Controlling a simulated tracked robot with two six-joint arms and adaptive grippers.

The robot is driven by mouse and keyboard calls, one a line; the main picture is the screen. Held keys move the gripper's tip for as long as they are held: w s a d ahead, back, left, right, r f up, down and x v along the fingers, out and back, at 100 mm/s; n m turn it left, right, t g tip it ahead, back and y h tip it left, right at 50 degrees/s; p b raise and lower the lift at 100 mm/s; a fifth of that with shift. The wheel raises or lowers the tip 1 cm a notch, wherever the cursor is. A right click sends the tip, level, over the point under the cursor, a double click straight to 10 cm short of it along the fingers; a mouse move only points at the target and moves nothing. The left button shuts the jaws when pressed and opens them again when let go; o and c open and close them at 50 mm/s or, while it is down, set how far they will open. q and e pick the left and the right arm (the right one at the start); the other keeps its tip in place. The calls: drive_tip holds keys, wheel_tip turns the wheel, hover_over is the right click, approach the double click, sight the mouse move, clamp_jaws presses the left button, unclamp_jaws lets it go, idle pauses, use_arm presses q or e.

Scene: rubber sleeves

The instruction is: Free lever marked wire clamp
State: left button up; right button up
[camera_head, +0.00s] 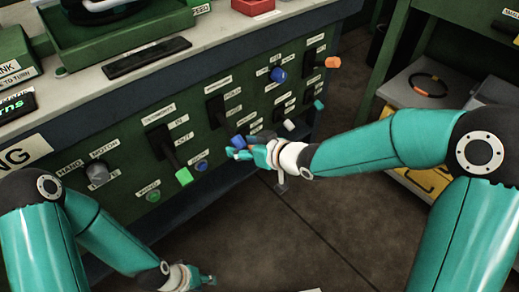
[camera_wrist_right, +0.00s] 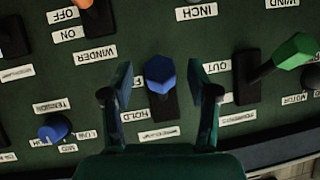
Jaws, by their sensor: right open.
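The wire clamp lever has a blue faceted knob (camera_head: 238,142) on a dark arm and projects from the green panel. In the right wrist view, the blue knob (camera_wrist_right: 160,75) sits in front of its black slot, near a HOLD label; a second label beside it is partly hidden. My right gripper (camera_wrist_right: 160,72) is open, with a finger on either side of the knob and a visible gap at each. In the head view, my right gripper (camera_head: 243,151) partly covers the lever's end. My left gripper (camera_head: 208,279) is low at the bottom, away from the panel; its jaw opening is unclear.
A green-knobbed lever (camera_head: 184,176) stands left of the wire clamp lever, and an orange-knobbed lever (camera_head: 332,62) at the far right. A blue knob (camera_head: 278,74), a white knob (camera_head: 289,125) and a small blue button (camera_head: 201,166) are nearby. The floor in front is clear.

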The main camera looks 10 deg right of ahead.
drive_tip(key=v, duration=1)
drive_tip(key=shift+s, duration=0.2)
drive_tip(key=shift+d, duration=0.15)
drive_tip(key=s+f+m+g+h, duration=0.1)
drive_tip(key=s+f+m+g, duration=0.15)
drive_tip(key=f, duration=0.85)
drive_tip(key=s+f+m+g+h, duration=0.1)
drive_tip(key=s+f+m+g, duration=0.15)
drive_tip(key=f, duration=0.85)
drive_tip(key=s+d+f+m+g+h, duration=0.2)
drive_tip(key=s+d+f+m+g, duration=0.15)
drive_tip(key=s+f, duration=0.85)
wheel_tip(320, 180, up, 33)
drive_tip(key=p, duration=3.2)
drive_tip(key=shift+a, duration=0.45)
